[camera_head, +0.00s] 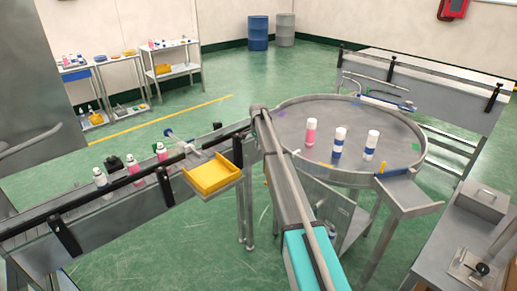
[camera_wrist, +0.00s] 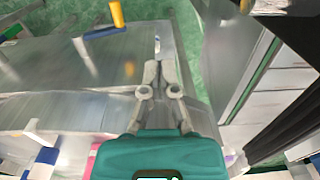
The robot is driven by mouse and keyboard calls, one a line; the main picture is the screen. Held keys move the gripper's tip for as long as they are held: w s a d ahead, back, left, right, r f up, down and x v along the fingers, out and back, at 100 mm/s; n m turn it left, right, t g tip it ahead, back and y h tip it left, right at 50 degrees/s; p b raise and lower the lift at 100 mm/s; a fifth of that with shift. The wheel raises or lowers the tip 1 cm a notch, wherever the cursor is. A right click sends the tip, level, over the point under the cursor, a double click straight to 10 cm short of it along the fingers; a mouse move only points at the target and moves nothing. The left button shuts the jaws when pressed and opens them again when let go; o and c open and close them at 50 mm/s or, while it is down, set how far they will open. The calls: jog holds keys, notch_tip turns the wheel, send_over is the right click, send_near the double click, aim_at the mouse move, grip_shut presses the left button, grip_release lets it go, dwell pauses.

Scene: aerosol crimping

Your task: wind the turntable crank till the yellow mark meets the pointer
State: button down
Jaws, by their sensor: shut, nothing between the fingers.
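The round grey turntable (camera_head: 345,150) stands right of centre with cans on it. A crank with a blue arm (camera_wrist: 103,33) and yellow handle (camera_wrist: 117,14) shows at the upper left of the wrist view. My gripper (camera_wrist: 158,66) is shut and empty, apart from the crank. I cannot make out its fingers in the head view.
A pink can (camera_head: 310,131) and two blue-and-white cans stand on the turntable. A conveyor (camera_head: 75,205) with several cans and a yellow tray (camera_head: 212,175) lie left. A grey bench (camera_head: 455,230) stands at the right. My arm crosses the middle, hiding part of the near rim.

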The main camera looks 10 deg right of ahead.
jog(key=s+a+f+n+t+b, duration=0.1)
jog(key=s+a+f+n+b, duration=0.15)
jog(key=s, duration=1.05)
jog(key=s+a+f+n+b, duration=0.1)
jog(key=s+n, duration=0.2)
jog(key=s, duration=1.1)
jog(key=s+a+f+n+t+b, duration=0.1)
jog(key=s+n, duration=0.2)
jog(key=s, duration=1)
jog(key=w+a+f+m+t+b, duration=0.2)
jog(key=w+f+m+t+b, duration=1.4)
jog(key=b, duration=2)
jog(key=w+d+f+m+t+h+b, duration=0.1)
jog(key=w+d+f+m+h+b, duration=0.2)
jog(key=b, duration=0.6)
jog(key=w+d+f+m+t+h+b, duration=0.2)
jog(key=f+m+h+b, duration=0.4)
jog(key=m+h+b, duration=0.3)
jog(key=shift+w+d+f+m+t+h+b, duration=0.35)
jog(key=shift+w+d+m+b, duration=0.35)
jog(key=shift+d+m, duration=0.35)
